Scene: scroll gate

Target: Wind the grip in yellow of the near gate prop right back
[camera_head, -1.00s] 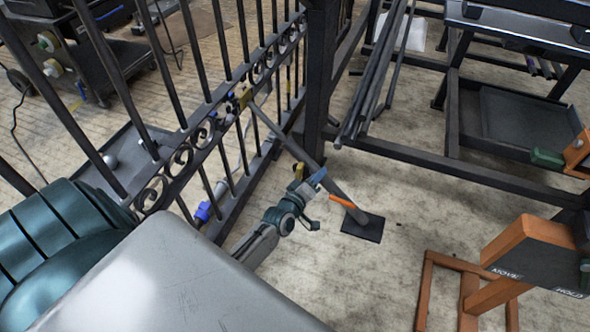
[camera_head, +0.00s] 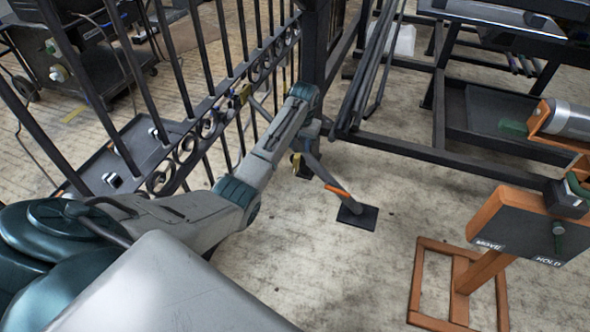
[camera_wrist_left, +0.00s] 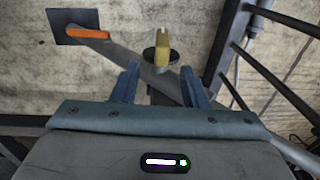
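The near gate prop (camera_head: 322,173) slants from the gate down to a dark foot plate (camera_head: 357,216), with an orange sleeve (camera_head: 337,191) near its foot. The grip in yellow (camera_head: 296,160) sits partway up the prop, partly covered by my left arm. In the left wrist view the yellow grip (camera_wrist_left: 161,50) stands on a dark round disc, just past the fingertips and centred between them. My left gripper (camera_wrist_left: 157,72) is open, its blue fingers apart, with no contact visible. In the head view my arm mostly hides the gripper (camera_head: 312,130). My right gripper is out of view.
The barred gate (camera_head: 188,148) with scrollwork runs along the left, and a dark post (camera_head: 316,40) stands behind my gripper. An orange stand (camera_head: 483,272) with a MOVE/HOLD panel is at right. Dark racks (camera_head: 440,150) fill the back right. Floor between is clear.

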